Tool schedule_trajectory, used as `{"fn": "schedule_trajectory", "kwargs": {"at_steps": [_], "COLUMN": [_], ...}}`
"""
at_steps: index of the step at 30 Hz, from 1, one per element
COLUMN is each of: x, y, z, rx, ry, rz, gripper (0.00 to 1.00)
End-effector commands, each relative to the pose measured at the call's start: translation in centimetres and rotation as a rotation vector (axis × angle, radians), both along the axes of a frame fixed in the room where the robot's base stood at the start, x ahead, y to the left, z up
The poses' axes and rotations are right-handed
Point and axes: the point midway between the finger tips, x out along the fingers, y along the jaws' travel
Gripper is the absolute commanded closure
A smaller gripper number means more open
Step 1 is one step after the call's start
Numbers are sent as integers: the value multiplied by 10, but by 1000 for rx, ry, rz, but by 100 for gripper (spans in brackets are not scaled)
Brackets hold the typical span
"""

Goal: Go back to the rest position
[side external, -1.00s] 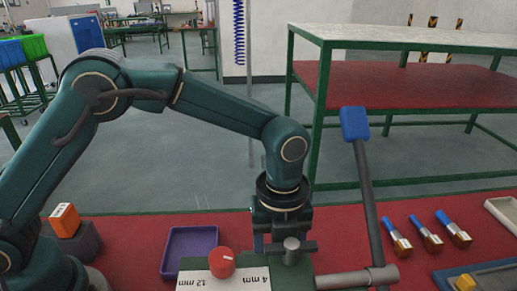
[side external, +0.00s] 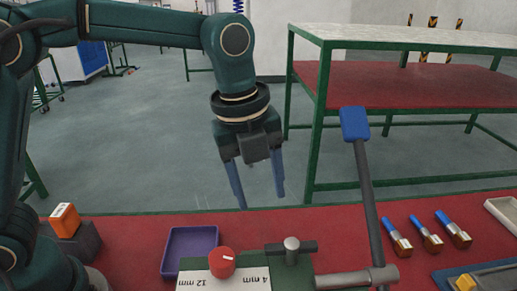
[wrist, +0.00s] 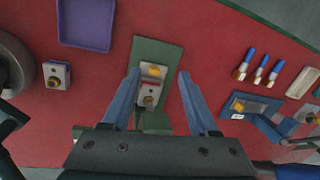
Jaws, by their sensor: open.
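My gripper (side external: 260,202) is open and empty, with its two blue fingers pointing down. It hangs in the air above the red-topped bench (side external: 130,245), clear of everything on it. Below it in the side view is a green fixture with a red knob (side external: 222,262), a white scale plate (side external: 204,283) marked 12 mm and 4 mm, and a grey T-shaped clamp handle (side external: 291,248). In the wrist view my gripper (wrist: 158,75) shows open, with the green fixture (wrist: 150,50) seen beyond and between the fingers.
A tall lever with a blue handle (side external: 354,123) stands to the right of the gripper. A purple tray (side external: 190,248) and an orange block (side external: 64,219) are at left. Several blue-handled brushes (side external: 424,234) lie at right. The air around the gripper is free.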

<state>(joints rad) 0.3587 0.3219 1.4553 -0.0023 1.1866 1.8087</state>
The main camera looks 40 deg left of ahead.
Motion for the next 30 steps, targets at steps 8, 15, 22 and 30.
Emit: {"fn": "schedule_trajectory", "kwargs": {"at_steps": [8,15,22,30], "x": [-38,-85,-125,-133], "y": [60,95,112,112], "z": [47,49,20,1], "rx": [-133,-312,-534,-648], "ry": [-128,-199,-196,-124], "rz": [506,1064,1663,2024], "gripper": [40,40,40,25]}}
